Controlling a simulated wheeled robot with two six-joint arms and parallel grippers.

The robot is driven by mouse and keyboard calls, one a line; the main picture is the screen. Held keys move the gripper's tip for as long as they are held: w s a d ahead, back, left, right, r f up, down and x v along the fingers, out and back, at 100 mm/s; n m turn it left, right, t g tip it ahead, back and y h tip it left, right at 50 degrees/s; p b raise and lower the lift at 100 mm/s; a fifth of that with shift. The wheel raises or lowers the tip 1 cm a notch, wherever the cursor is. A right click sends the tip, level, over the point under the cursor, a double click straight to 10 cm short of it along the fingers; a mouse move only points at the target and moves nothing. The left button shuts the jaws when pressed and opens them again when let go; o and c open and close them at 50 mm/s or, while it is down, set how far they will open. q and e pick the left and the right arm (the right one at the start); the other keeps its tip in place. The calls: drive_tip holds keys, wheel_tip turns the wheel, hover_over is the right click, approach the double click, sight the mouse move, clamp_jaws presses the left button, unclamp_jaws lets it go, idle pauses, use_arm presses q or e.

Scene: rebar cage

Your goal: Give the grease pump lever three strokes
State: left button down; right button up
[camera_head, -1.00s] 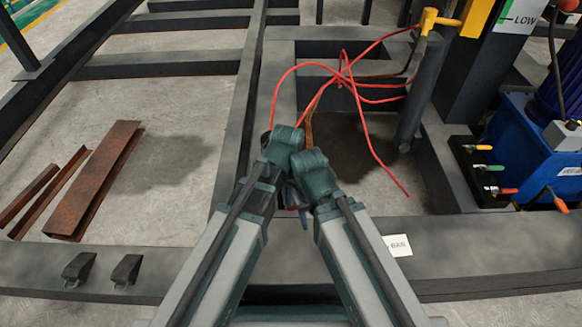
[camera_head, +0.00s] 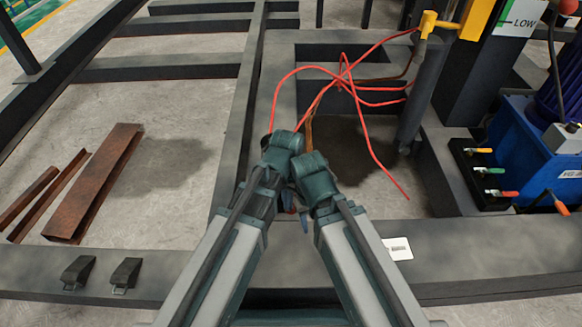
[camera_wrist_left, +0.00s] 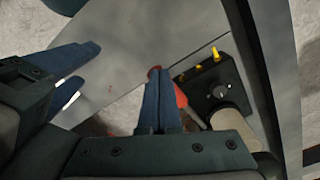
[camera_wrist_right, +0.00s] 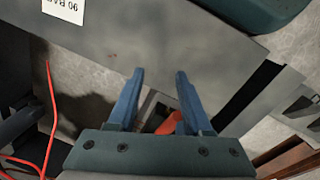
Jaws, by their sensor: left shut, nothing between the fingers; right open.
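A red-orange part, possibly the lever's grip, shows just beside the left fingers in the left wrist view (camera_wrist_left: 181,96). A red-orange part also shows beyond and between the right fingers in the right wrist view (camera_wrist_right: 168,125). I cannot tell whether these are the same thing; the rest of the lever and the pump are hidden or unclear. My left gripper (camera_wrist_left: 155,72) is shut and empty, its fingers overlapping the red part in view; contact is unclear. My right gripper (camera_wrist_right: 160,73) is open and empty over the grey frame. In the head view my arms cover the spot.
A dark box with yellow knobs (camera_wrist_left: 208,62) and a beige cylinder (camera_wrist_left: 236,122) stand close to the left gripper. Red hoses (camera_head: 362,130) loop ahead. A blue tank (camera_head: 520,140) with coloured valve handles stands right. Rusty steel pieces (camera_head: 100,185) lie left on clear floor.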

use_arm(q)
drive_tip(key=w+d+r+p, duration=0.2)
drive_tip(key=w+r+p, duration=0.4)
drive_tip(key=r+p, duration=0.3)
drive_tip(key=shift+w+d+r+p, duration=0.2)
drive_tip(key=shift+r+p, duration=0.2)
drive_tip(key=shift+r, duration=0.35)
drive_tip(key=shift+s+a, duration=0.2)
drive_tip(key=shift+s, duration=0.1)
